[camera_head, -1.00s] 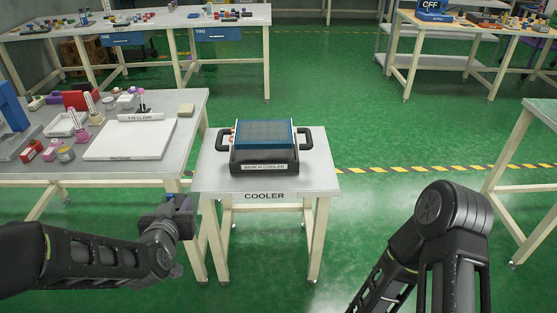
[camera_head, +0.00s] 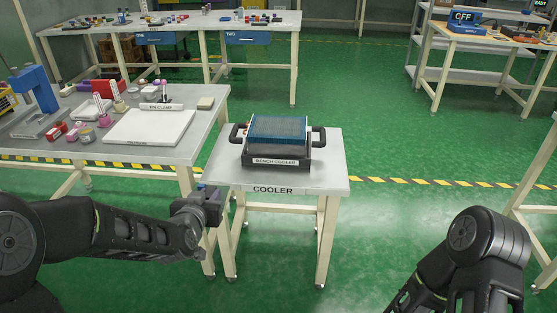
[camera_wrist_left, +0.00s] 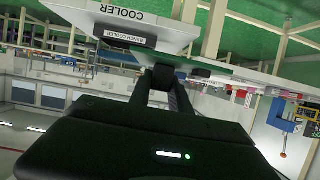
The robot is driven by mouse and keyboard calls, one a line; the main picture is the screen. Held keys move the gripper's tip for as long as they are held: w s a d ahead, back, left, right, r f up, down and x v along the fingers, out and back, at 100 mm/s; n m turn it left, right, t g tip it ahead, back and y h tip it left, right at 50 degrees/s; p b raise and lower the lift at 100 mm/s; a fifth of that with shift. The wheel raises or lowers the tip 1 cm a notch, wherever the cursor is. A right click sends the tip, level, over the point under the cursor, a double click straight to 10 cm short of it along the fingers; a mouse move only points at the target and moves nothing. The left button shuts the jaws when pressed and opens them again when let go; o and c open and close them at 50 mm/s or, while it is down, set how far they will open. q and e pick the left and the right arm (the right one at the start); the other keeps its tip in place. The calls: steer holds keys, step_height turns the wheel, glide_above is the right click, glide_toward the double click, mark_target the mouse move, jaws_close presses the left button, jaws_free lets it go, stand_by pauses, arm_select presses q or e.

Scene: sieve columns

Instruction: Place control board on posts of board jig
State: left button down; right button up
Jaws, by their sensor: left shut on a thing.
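My left gripper (camera_head: 203,207) is in front of the left edge of the cooler table in the head view. In the left wrist view its fingers (camera_wrist_left: 163,82) are shut on a thin, dark green board (camera_wrist_left: 205,70), seen nearly edge-on, which I take to be the control board. The board cannot be made out in the head view. My right arm comes in at the lower right of the head view, and its gripper is out of the picture. I cannot pick out a board jig with posts in any view.
A bench cooler (camera_head: 277,140) with side handles stands on a small table (camera_head: 325,178) marked COOLER. A grey bench (camera_head: 210,120) at left holds a white pad (camera_head: 150,127), a blue stand (camera_head: 38,92) and several small items. Green floor (camera_head: 400,210) lies open at right.

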arm_select(q)
steer(key=w+a+f+b, duration=0.2)
steer(key=w+f+b, duration=0.2)
steer(key=w+f, duration=0.1)
steer(key=w+a+f+b, duration=0.3)
steer(key=w+f+b, duration=0.2)
steer(key=f, duration=0.3)
steer(key=shift+w+a+f, duration=0.2)
steer(key=shift+w+a, duration=0.05)
steer(key=shift+a, duration=0.05)
steer(key=shift+w, duration=0.1)
